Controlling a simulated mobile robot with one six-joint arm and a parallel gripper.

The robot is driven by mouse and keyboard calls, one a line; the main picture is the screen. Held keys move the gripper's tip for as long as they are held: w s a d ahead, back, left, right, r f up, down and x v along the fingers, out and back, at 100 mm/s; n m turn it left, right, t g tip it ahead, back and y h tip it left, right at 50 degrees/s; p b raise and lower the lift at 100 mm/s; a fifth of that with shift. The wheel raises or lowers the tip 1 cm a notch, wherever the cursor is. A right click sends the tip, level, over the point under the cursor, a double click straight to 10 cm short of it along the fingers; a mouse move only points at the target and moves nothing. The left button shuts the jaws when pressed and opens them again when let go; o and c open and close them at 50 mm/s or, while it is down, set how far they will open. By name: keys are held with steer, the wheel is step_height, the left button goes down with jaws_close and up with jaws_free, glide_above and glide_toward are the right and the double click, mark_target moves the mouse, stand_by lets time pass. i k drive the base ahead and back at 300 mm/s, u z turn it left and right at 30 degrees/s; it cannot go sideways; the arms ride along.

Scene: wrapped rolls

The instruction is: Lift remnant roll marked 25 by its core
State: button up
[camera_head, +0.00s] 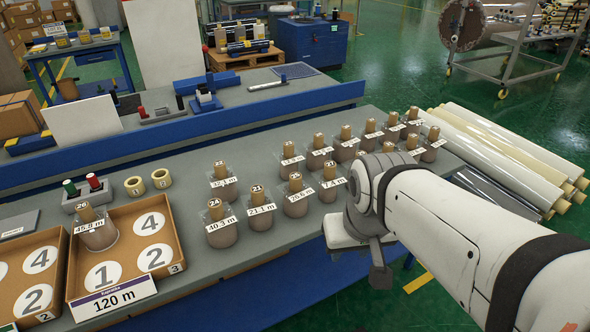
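The roll whose core tag appears to read 25 (296,199) stands upright in the front row on the grey bench (290,237). It is a short wrapped brown roll with a tan core sticking up and a label of about 26.6 m. My gripper (379,268) hangs at the end of my white arm, right of this roll and apart from it, near the bench's front edge. Its fingers are mostly hidden by the wrist, so its opening does not show. I see nothing held in it.
Similar rolls stand close by: one marked 24 (221,229), one labelled 21.1 m (261,215), one labelled 17.4 m (331,187). More stand behind my wrist. A cardboard tray (177,225) with numbered circles holds roll 26 (98,234). Long film rolls (500,150) lie at right.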

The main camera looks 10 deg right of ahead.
mark_target(296, 192)
steer(key=u, duration=0.2)
steer(key=i, duration=0.85)
steer(key=z, duration=0.1)
